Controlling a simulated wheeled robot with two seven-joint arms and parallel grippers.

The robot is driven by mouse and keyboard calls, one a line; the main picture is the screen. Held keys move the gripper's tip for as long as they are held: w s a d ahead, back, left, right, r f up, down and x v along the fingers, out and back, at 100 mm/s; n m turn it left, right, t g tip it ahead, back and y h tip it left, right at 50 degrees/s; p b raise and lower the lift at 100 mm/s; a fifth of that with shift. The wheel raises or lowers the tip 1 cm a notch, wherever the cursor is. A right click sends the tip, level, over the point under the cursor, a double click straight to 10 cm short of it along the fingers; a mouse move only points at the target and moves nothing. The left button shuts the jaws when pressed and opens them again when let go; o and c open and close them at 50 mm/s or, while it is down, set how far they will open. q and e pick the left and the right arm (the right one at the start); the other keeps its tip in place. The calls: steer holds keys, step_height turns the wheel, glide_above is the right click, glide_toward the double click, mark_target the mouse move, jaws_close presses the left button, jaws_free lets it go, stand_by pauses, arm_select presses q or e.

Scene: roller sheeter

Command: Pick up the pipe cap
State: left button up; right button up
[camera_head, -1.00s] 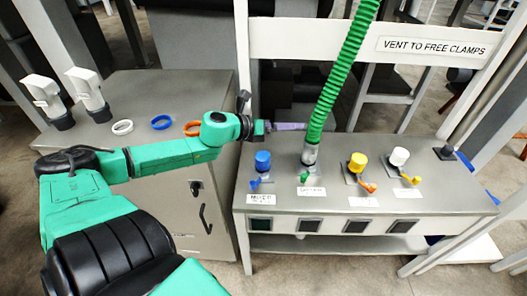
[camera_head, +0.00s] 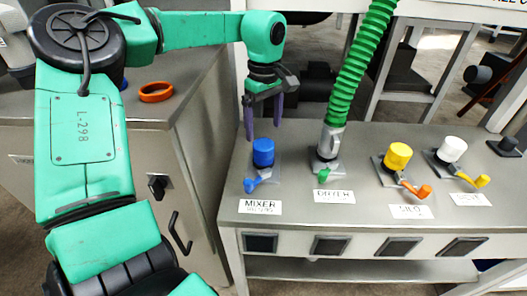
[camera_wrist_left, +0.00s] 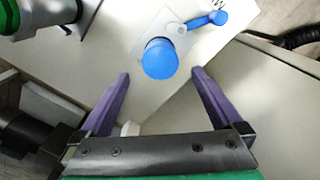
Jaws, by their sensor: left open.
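Blue, yellow and white caps sit on a row of pipe stubs along the grey bench. The blue cap (camera_head: 263,152) is on the stub labelled MIXER, with a blue lever (camera_head: 257,183) beside it. The yellow cap (camera_head: 397,156) and the white cap (camera_head: 451,149) are further right. My left gripper (camera_head: 264,118) points down just above and behind the blue cap, with its purple fingers apart and empty. In the left wrist view the blue cap (camera_wrist_left: 160,59) lies ahead of the open fingers (camera_wrist_left: 162,82), roughly centred between them. My right gripper is out of view.
A green corrugated hose (camera_head: 357,75) stands on the DRYER stub, just right of my left gripper. An orange ring (camera_head: 156,92) lies on the cabinet (camera_head: 140,112) at left. The bench front (camera_head: 350,215) is clear apart from labels.

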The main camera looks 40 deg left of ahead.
mark_target(263, 144)
arm_select(q)
step_height(263, 144, down, 8)
steer(key=shift+w+a+f+p, duration=0.1)
steer(key=shift+a+f+p, duration=0.05)
steer(key=shift+f+p, duration=0.15)
steer(key=shift+r, duration=0.15)
steer(key=c, duration=1.4)
